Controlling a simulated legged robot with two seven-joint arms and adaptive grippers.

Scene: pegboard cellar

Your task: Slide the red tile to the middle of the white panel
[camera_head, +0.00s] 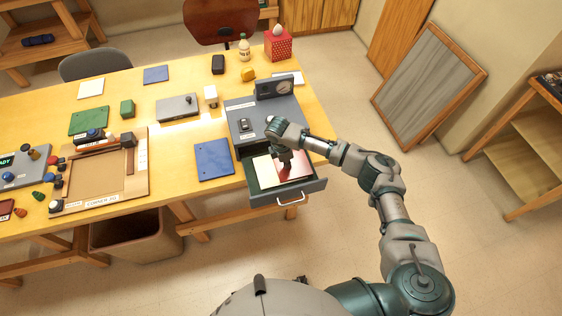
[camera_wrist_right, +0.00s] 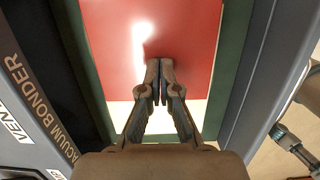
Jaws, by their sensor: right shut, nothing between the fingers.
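The red tile (camera_head: 297,170) lies on the right part of the white panel (camera_head: 264,173) inside a pulled-out drawer (camera_head: 314,186). In the right wrist view the red tile (camera_wrist_right: 185,30) fills the top middle, with a glare spot on it. A strip of the white panel (camera_wrist_right: 117,117) shows below its edge. My right gripper (camera_head: 286,167) points down over the tile, its fingers shut and empty. In the wrist view the fingertips (camera_wrist_right: 159,64) overlap the tile near its lower edge; I cannot tell whether they touch it. My left gripper is not in view.
The drawer belongs to a grey machine (camera_head: 243,112) labelled vacuum bonder. The drawer's dark walls and green floor (camera_wrist_right: 237,60) border the panel. A blue sheet (camera_head: 214,159) lies to the left on the yellow table. A brown bin (camera_head: 135,238) stands below the table.

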